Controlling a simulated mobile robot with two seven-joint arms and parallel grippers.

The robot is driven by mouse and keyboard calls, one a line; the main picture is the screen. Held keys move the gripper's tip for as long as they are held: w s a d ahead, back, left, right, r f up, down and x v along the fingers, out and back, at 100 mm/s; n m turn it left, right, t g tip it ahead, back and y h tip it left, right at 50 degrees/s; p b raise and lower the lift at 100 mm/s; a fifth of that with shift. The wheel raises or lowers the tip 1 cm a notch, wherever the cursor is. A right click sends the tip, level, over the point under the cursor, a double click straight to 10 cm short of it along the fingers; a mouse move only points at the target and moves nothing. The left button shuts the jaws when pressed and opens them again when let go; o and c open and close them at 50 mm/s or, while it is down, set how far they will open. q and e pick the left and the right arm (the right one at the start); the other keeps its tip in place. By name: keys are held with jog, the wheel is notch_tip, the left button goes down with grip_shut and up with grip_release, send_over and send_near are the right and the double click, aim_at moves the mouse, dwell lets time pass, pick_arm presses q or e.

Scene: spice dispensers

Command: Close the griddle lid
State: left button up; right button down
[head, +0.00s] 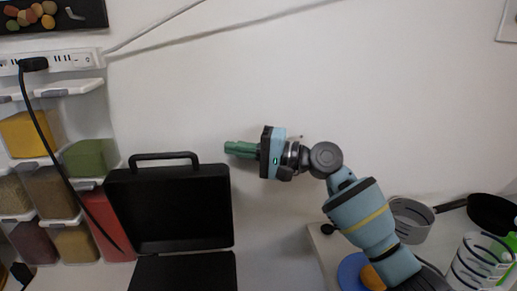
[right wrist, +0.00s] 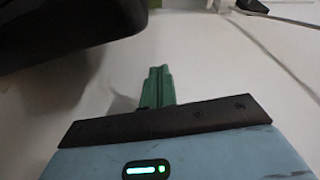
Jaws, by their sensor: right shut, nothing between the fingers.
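The black griddle stands at the lower left of the head view. Its lid (head: 168,208) is open and upright, with a black handle (head: 165,156) along its top edge. The griddle base (head: 185,272) lies below it, cut off by the bottom of the picture. My right gripper (head: 231,148) has green fingers, is shut and empty, and points left near the lid's upper right corner, apart from the handle. In the right wrist view the shut fingers (right wrist: 157,87) show, with a dark surface, probably the lid (right wrist: 60,35), at the upper left. My left gripper is not in view.
Spice dispensers (head: 55,190) stand left of the griddle, under a power strip (head: 60,62) with a hanging black cable. A grey pot (head: 410,218), a black pan (head: 492,212) and a white rack (head: 482,262) are at the right.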

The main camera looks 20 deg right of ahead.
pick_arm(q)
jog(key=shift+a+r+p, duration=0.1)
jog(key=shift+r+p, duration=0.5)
pick_arm(e)
jog(key=shift+s+a+f, duration=0.1)
jog(key=shift+s+a, duration=0.1)
jog(key=shift+s, duration=0.4)
jog(key=shift+s+a+f, duration=0.15)
jog(key=shift+s+a, duration=0.1)
jog(key=shift+s, duration=0.4)
jog(key=shift+s+a+f, duration=0.1)
jog(key=shift+s+a, duration=0.1)
jog(key=shift+s, duration=0.4)
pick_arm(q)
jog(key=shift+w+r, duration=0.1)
pick_arm(e)
jog(key=shift+a, duration=0.15)
